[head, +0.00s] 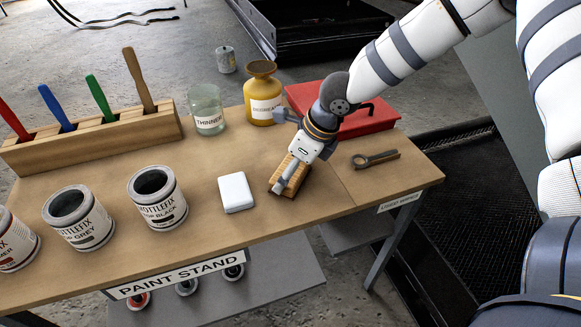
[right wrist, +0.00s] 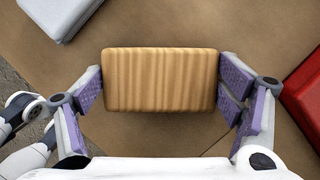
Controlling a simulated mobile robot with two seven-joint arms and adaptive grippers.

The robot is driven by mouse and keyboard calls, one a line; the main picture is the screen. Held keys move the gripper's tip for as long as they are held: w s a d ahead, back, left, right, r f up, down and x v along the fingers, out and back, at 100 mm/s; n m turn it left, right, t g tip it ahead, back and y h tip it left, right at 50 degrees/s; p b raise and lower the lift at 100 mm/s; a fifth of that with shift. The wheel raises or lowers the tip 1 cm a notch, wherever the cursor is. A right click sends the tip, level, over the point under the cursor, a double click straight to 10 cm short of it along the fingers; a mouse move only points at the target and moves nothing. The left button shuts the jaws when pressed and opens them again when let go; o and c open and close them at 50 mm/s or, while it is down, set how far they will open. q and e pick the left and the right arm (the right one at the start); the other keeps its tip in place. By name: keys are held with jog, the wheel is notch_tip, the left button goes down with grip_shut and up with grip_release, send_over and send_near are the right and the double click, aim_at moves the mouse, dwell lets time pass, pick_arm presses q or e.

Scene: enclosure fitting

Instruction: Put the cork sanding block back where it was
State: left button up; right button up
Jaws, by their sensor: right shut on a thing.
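The cork sanding block (right wrist: 160,80) is a tan, ridged, rounded block, seen between the purple finger pads of my right gripper in the right wrist view. In the head view, the block (head: 298,181) is partly covered by my right gripper (head: 288,178), which points down over it. The gripper is shut on the block by its two ends. The block is at or just above the bench top (head: 245,232); I cannot tell if it touches. My left gripper is not in view.
A white block (head: 235,192) lies left of the gripper. Open paint tins (head: 158,200) stand further left. A thinner jar (head: 207,109), a yellow bottle (head: 262,95) and a red case (head: 370,118) stand behind. A wrench (head: 374,158) lies to the right.

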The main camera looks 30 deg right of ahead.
jog(key=o, duration=0.9)
jog(key=shift+f, duration=0.1)
jog(key=shift+r, duration=0.35)
pick_arm(q)
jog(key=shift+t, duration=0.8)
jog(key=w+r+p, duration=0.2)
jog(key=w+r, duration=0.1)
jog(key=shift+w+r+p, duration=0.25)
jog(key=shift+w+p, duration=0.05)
jog(key=shift+p, duration=0.05)
pick_arm(e)
jog(key=v, duration=1.1)
jog(key=shift+s+d+r, duration=0.1)
jog(key=shift+s+r, duration=0.1)
jog(key=shift+r, duration=0.1)
jog(key=shift+f, duration=0.1)
